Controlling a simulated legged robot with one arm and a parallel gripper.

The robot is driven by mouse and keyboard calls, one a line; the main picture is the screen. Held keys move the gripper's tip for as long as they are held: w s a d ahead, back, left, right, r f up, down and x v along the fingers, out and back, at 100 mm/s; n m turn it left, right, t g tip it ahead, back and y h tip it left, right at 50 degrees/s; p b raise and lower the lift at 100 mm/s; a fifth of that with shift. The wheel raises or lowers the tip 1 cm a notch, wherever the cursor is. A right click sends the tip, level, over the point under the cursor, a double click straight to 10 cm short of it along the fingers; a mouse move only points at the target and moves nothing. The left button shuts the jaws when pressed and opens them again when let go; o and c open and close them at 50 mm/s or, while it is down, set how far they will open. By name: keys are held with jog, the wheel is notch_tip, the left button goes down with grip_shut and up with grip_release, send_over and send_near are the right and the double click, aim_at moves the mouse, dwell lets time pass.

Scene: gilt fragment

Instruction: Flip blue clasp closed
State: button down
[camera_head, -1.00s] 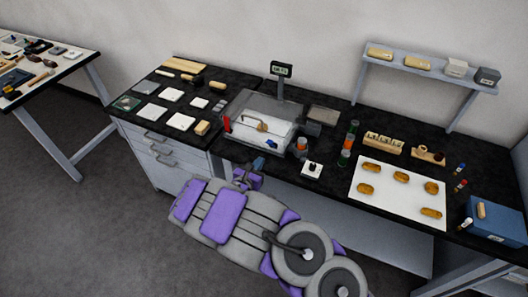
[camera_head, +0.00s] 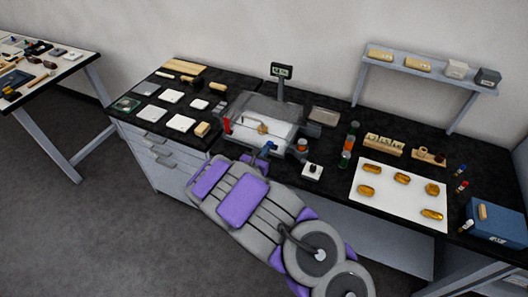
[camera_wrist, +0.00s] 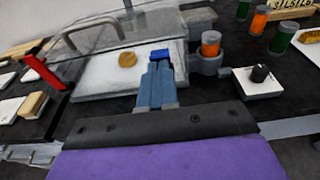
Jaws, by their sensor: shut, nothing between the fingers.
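The blue clasp (camera_wrist: 160,55) sits at the front edge of a clear-lidded case (camera_wrist: 105,78), right of centre in the wrist view. My gripper (camera_wrist: 158,68) is shut and empty, with its blue-grey fingertips just in front of the clasp and overlapping its lower part. I cannot tell whether they touch. A red clasp (camera_wrist: 42,72) stands upright at the case's left side and also shows in the head view (camera_head: 227,125). A small gold fragment (camera_wrist: 127,60) lies inside the case. In the head view, my gripper (camera_head: 268,148) is at the case's front and the blue clasp is hard to separate from it.
A holder with an orange-filled jar (camera_wrist: 211,45) stands right of the case, near a white block with a black knob (camera_wrist: 259,80). A display post (camera_head: 281,72) rises behind. A white sheet with gold pieces (camera_head: 385,207) lies further right.

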aim_at(268, 143)
jog(key=w+r+g+p, duration=0.1)
jog(key=p, duration=0.2)
jog(key=w+d+r+g+y+p, duration=0.1)
jog(key=g+p, duration=0.1)
jog(key=p, duration=0.1)
jog(key=w+r+g+p, duration=0.1)
jog(key=p, duration=0.2)
jog(key=shift+w+d+r+g+y, duration=0.15)
jog(key=shift+r+g+y, duration=0.15)
jog(key=shift+g+y, duration=0.1)
jog(key=shift+f+b, duration=0.3)
jog(key=shift+f, duration=0.05)
jog(key=shift+r, duration=0.1)
jog(key=shift+r+p, duration=0.5)
jog(key=shift+r, duration=0.25)
